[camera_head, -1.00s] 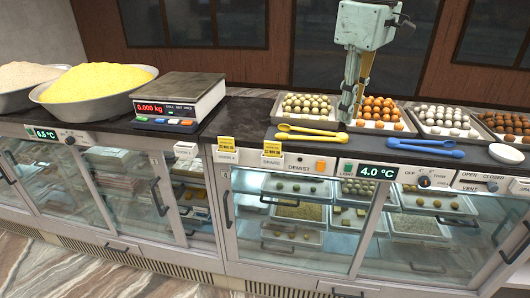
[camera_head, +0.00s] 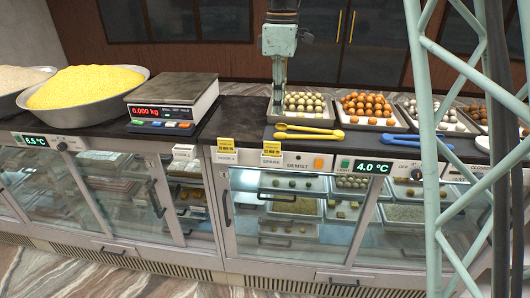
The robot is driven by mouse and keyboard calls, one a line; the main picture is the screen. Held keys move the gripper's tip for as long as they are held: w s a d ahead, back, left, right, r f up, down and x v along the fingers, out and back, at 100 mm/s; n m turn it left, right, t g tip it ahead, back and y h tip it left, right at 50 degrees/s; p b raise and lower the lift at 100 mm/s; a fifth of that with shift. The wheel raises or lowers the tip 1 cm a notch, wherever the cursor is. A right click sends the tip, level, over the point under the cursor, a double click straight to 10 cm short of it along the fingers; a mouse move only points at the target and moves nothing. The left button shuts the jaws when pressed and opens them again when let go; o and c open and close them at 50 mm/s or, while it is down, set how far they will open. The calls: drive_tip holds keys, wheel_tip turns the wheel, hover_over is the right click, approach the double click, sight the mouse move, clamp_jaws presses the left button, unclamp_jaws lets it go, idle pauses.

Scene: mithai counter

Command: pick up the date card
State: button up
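Two small yellow cards with dark print stand in holders on the front edge of the counter: a left card (camera_head: 225,144) above a faint label, and a right card (camera_head: 271,148) above a label reading "SPARE". The print is too small to tell which is the date card. My gripper (camera_head: 278,108) points down above the counter, behind and above the right card, near the tray of greenish sweets. It is apart from both cards. Its fingers are seen nearly edge-on, so their opening is unclear. I see nothing held.
Yellow tongs (camera_head: 310,132) lie just right of the right card. Trays of greenish sweets (camera_head: 304,104) and orange sweets (camera_head: 367,107) stand behind. A scale (camera_head: 173,100) and a bowl of yellow grain (camera_head: 87,87) are left. A pale green lattice close to the camera hides part of the right side.

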sight(272, 142)
drive_tip(key=shift+w+a+f+n, duration=0.25)
drive_tip(key=shift+w+a, duration=0.1)
drive_tip(key=shift+a, duration=0.25)
drive_tip(key=shift+w+a+f+n, duration=0.15)
drive_tip(key=shift+w+a+f, duration=0.15)
drive_tip(key=shift+a, duration=0.25)
drive_tip(key=shift+f, duration=0.1)
drive_tip(key=shift+f, duration=4.15)
drive_tip(key=shift+d+f, duration=0.1)
drive_tip(key=shift+f, duration=0.05)
drive_tip(key=shift+d+f, duration=0.15)
drive_tip(key=shift+f, duration=2.3)
clamp_jaws()
